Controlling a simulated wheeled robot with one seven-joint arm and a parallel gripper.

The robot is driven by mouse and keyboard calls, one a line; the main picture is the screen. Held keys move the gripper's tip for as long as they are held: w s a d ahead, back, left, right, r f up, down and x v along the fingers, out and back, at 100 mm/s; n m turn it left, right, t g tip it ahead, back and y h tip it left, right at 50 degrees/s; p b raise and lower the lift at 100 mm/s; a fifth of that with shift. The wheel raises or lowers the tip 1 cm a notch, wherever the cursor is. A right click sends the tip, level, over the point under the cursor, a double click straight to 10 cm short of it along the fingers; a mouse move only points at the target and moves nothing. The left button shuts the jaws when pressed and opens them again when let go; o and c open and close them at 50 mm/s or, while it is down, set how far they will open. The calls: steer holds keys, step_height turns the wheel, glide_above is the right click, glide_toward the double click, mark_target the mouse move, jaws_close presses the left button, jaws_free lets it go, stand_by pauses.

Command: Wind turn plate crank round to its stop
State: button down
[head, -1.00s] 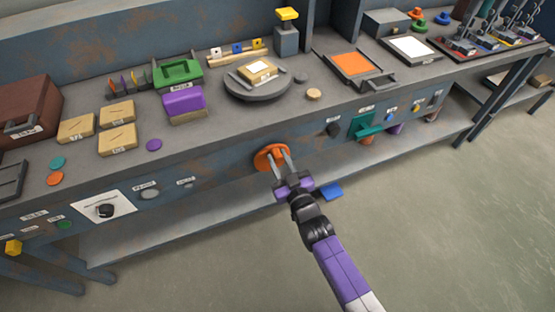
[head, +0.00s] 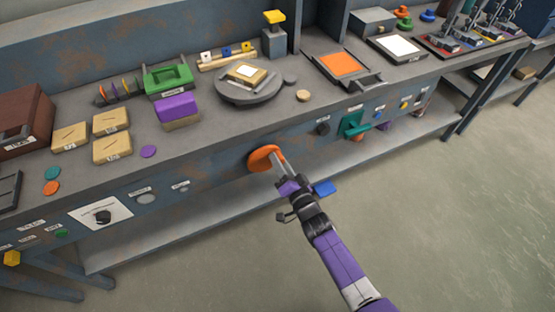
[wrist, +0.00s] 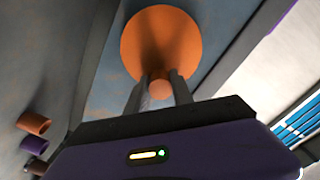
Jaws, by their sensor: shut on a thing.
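The turn plate crank is an orange disc (head: 263,158) on the bench's front face, below the turn plate. In the wrist view its round face (wrist: 160,45) is straight ahead, with a small orange handle knob (wrist: 160,84) standing out from its lower part. My gripper (head: 279,161) is shut on that knob; in the wrist view the two fingers (wrist: 158,90) lie on either side of it. The grey round turn plate (head: 250,96) is on the bench top above the crank, carrying a wooden block with a white top. The fingers partly hide the crank's right side.
A blue pedal-like piece (head: 324,188) sits low, right of my gripper. A green lever fitting (head: 354,125) and small knobs are farther right on the front face. The floor in front is clear.

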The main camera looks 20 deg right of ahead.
steer(key=m, duration=0.2)
steer(key=f+m, duration=0.1)
steer(key=m, duration=0.2)
steer(key=shift+d+f+m, duration=0.2)
steer(key=shift+f+m, duration=0.1)
steer(key=shift+f, duration=0.1)
stand_by(0.4)
steer(key=c, duration=1.1)
jaws_free()
steer(key=shift+f, duration=0.1)
steer(key=shift+s, duration=0.1)
steer(key=s+p, duration=0.1)
steer(key=s, duration=0.6)
steer(key=shift+s, duration=0.3)
